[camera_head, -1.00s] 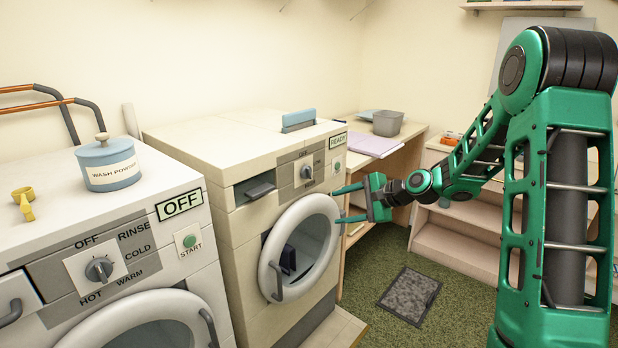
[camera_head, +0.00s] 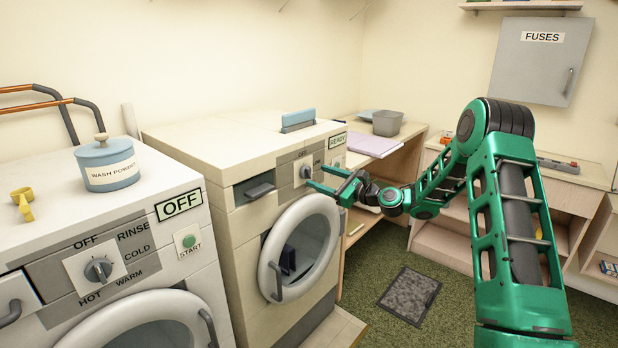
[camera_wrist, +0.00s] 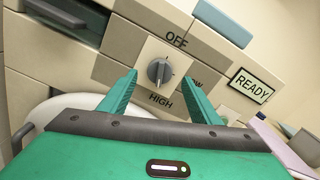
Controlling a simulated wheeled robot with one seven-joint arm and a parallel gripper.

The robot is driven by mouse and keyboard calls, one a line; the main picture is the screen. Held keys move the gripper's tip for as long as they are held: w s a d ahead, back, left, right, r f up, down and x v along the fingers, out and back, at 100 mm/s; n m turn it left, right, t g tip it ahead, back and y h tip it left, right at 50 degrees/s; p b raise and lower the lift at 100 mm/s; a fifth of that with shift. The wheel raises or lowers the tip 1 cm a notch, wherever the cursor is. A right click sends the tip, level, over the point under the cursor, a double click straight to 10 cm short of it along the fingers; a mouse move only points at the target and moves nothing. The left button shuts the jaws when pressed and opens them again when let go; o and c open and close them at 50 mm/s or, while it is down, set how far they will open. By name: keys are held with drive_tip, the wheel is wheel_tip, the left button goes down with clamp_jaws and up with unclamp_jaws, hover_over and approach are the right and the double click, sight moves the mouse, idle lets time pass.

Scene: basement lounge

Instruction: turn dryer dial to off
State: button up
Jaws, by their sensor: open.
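The dryer (camera_head: 225,135) is the beige machine in the middle of the head view, with its sign reading READY (camera_head: 337,140). Its grey dial (camera_wrist: 159,71) sits on a pale square plate in the wrist view, with OFF above, HIGH below and a partly hidden LOW at the right. In the head view the dial (camera_head: 306,172) is left of my gripper. My gripper (camera_head: 316,175) is open and empty, its green fingers (camera_wrist: 160,97) spread either side below the dial, apparently not touching it.
The dryer's round door (camera_head: 300,250) is below the dial, with a grey handle. A washer (camera_head: 100,240) with its own dial and an OFF sign stands at the left. A desk (camera_head: 400,150) with a grey bin is behind my gripper. A dark mat lies on the green floor.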

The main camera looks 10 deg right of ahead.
sight(309, 173)
drive_tip(key=shift+x, duration=2.35)
drive_tip(key=c, duration=1)
drive_tip(key=shift+a, duration=0.2)
drive_tip(key=shift+d, duration=0.1)
